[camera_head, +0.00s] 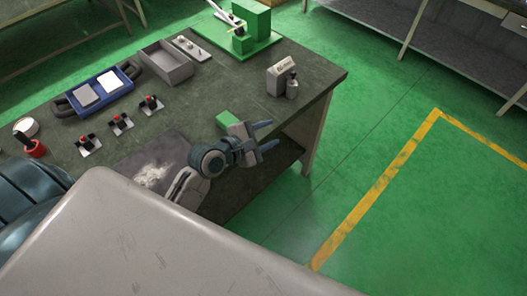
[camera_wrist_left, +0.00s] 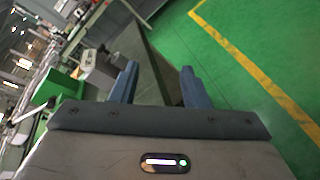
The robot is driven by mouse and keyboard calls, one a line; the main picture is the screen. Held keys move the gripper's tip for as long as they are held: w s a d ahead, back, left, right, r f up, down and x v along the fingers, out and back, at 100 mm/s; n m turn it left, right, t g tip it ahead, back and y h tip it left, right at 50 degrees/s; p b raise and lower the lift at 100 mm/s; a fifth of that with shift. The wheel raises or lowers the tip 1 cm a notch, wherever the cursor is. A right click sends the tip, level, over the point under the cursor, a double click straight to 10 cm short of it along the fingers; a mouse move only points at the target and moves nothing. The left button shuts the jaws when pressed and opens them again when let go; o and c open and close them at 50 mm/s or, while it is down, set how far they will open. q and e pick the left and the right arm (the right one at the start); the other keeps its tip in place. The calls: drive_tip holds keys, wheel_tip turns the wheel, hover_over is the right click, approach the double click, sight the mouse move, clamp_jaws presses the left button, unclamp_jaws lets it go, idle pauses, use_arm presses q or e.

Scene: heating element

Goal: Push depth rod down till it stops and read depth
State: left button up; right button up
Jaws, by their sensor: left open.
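My left gripper (camera_head: 266,135) is open and empty past the table's front edge. Its two blue fingers also show in the left wrist view (camera_wrist_left: 160,85), with nothing between them. A green fixture (camera_head: 258,22) with a silver lever-like part (camera_head: 226,16) stands at the far end of the table, well away from the gripper. It is probably the green block at the left of the wrist view (camera_wrist_left: 62,84). I cannot make out for sure which part is the depth rod, and no depth scale is readable. My right gripper is not in view.
The dark table (camera_head: 225,92) holds a grey box with a small cylinder (camera_head: 281,78), an open grey tray (camera_head: 166,64), a blue tray (camera_head: 98,92) and several red-topped pieces. Green floor is free to the right.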

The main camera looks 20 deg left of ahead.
use_arm(q)
drive_tip(key=s+m, duration=0.1)
drive_tip(key=s+f+m+g, duration=0.1)
drive_tip(key=shift+s+d+f+m+y, duration=0.2)
drive_tip(key=shift+f+m+y, duration=0.1)
drive_tip(key=shift+m, duration=0.1)
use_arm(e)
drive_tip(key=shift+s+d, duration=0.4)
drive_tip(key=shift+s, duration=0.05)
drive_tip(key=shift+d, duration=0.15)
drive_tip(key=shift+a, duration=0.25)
